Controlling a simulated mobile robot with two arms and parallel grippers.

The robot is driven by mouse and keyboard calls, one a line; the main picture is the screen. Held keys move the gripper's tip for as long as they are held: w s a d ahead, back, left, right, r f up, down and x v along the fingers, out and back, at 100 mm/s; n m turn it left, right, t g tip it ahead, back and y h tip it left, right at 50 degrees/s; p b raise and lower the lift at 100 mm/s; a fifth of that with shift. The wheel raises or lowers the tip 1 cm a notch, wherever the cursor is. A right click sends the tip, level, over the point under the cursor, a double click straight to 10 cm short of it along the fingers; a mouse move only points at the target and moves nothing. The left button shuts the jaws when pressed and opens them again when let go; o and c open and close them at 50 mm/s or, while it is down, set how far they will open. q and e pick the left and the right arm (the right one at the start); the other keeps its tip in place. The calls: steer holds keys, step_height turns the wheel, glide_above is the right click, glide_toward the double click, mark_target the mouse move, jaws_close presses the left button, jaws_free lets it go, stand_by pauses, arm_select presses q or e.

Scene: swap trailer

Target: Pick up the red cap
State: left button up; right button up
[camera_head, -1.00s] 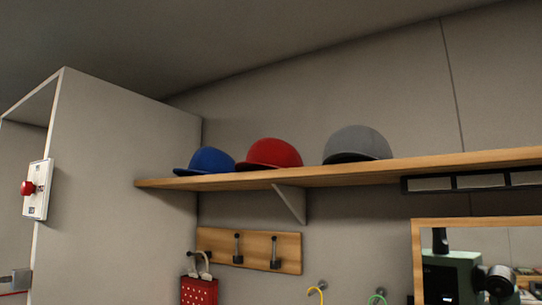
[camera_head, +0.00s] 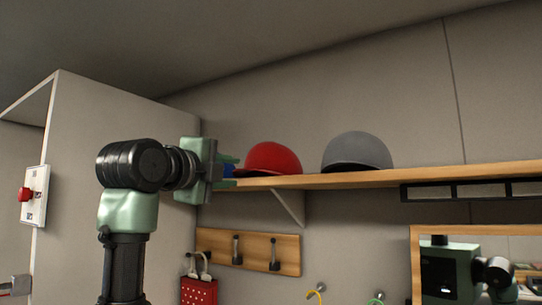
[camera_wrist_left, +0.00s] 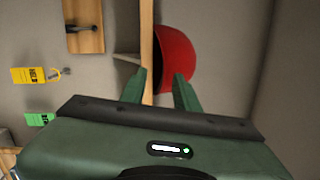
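The red cap (camera_head: 272,157) sits on the wooden shelf (camera_head: 350,180), between the blue cap and the grey cap. My left gripper (camera_head: 228,172) is raised at shelf height, just left of the red cap in the head view. In the left wrist view its two fingers (camera_wrist_left: 160,92) are apart with nothing held between them. The red cap (camera_wrist_left: 178,55) shows beyond the fingertips there, with the shelf edge (camera_wrist_left: 147,45) beside it. My right gripper is not in view.
The blue cap (camera_head: 229,171) is mostly hidden behind my left gripper. The grey cap (camera_head: 357,151) stands to the right on the shelf. A hook board (camera_head: 265,250) hangs below, and a tall cabinet (camera_head: 100,110) stands at left. The wall above the caps is clear.

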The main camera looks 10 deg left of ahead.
mark_target(242, 170)
arm_select(q)
steer(key=p+x, duration=0.2)
steer(key=x, duration=0.2)
steer(key=shift+s+d+r+p, duration=0.1)
steer(key=shift+d+r+p, duration=0.2)
steer(key=shift+p, duration=0.1)
steer(key=shift+f, duration=0.1)
steer(key=shift+c, duration=0.3)
steer(key=shift+a, duration=0.1)
steer(key=c, duration=0.5)
jaws_close()
